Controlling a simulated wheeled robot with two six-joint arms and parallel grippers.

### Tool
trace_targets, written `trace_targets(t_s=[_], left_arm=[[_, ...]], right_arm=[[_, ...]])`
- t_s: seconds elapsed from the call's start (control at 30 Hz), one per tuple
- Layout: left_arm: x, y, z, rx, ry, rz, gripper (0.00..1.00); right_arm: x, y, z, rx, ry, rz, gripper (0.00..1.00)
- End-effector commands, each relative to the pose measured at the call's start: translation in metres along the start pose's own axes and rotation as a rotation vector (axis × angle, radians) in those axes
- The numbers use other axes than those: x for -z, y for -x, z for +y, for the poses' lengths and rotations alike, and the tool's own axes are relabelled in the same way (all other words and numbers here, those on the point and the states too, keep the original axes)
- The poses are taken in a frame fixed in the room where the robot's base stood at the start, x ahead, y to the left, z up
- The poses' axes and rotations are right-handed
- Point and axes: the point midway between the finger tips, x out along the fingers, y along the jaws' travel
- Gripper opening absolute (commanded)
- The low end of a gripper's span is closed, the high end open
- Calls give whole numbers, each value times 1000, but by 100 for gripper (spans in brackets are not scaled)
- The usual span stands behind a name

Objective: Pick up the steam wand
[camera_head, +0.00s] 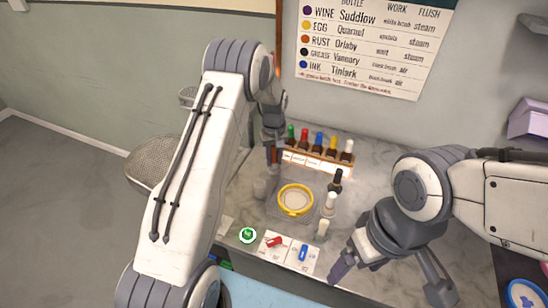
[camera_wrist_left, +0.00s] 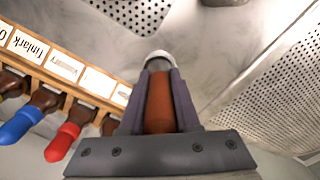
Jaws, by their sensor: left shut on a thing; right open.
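My left gripper (camera_head: 271,158) is at the left end of the bottle rack, fingers pointing down. In the left wrist view the left gripper (camera_wrist_left: 158,85) is shut on an orange-brown cylinder with a pale rounded end, which looks like the steam wand (camera_wrist_left: 159,105). Its far end is hidden, and I cannot tell whether it is clear of its holder. My right gripper (camera_head: 390,278) is open and empty at the front right of the counter.
A wooden rack (camera_head: 318,164) holds several bottles with coloured caps. A yellow hoop (camera_head: 310,208) lies on a clear tray. Dark and white-capped bottles stand to its right. A green button (camera_head: 247,235), red switch (camera_head: 274,242) and blue switch (camera_head: 303,253) are in front. A chart (camera_head: 370,45) hangs behind.

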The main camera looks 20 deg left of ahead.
Motion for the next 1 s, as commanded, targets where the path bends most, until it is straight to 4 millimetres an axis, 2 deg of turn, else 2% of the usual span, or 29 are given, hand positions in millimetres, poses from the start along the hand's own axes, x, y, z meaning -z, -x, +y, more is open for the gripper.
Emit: trace_targets(t_s=[0.27, 0.37, 0.5, 0.8, 1.0], left_arm=[[1, 6, 1, -2, 0, 3, 0], [1, 15, 1, -2, 0, 4, 0], [2, 38, 1, -4, 0, 6, 0], [-40, 79, 54, -4, -6, 5, 0], [-61, 100, 80, -2, -3, 3, 0]], right_arm=[[0, -3, 0, 0, 0, 0, 85], [0, -7, 0, 0, 0, 0, 85], [-1, -16, 1, 0, 0, 0, 85], [-2, -33, 2, 0, 0, 0, 85], [-2, -39, 3, 0, 0, 0, 85]])
